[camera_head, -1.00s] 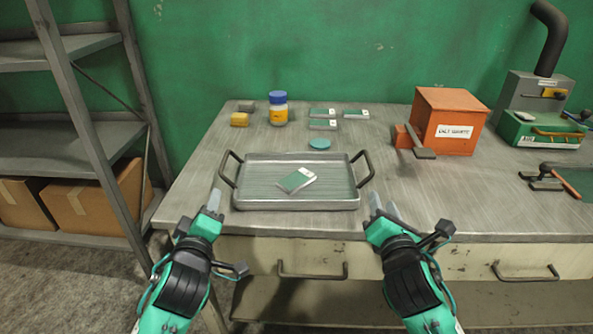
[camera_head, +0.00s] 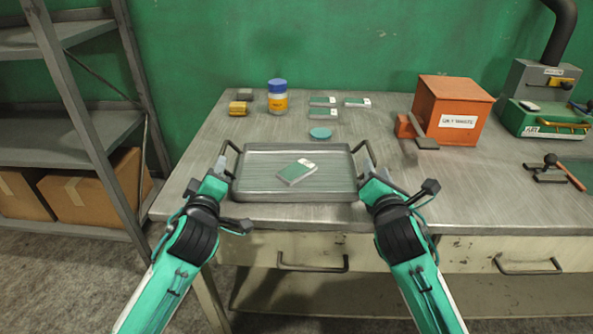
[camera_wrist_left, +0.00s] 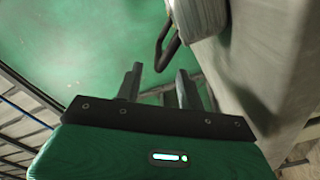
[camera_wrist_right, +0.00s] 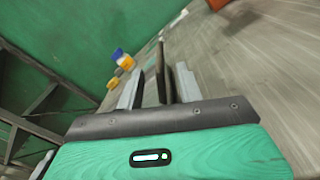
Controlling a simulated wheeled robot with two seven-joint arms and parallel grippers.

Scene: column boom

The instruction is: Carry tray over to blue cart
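The grey metal tray (camera_head: 335,180) rests on the workbench near its front edge, with a dark loop handle at each end. A green and white packet (camera_head: 298,171) lies in it. My left gripper (camera_head: 221,168) is at the tray's left handle; in the left wrist view its fingers (camera_wrist_left: 160,82) stand apart, with the handle (camera_wrist_left: 166,48) just beyond the gap. My right gripper (camera_head: 377,174) is at the right handle; in the right wrist view its fingers (camera_wrist_right: 160,85) stand apart with the dark handle (camera_wrist_right: 160,65) between them. No blue cart is in view.
Behind the tray are a blue-lidded yellow jar (camera_head: 278,98), a yellow block (camera_head: 238,108), a teal disc (camera_head: 320,133) and several small packets (camera_head: 324,113). An orange box (camera_head: 450,110) stands to the right. A grey shelf rack (camera_head: 85,130) is close on the left.

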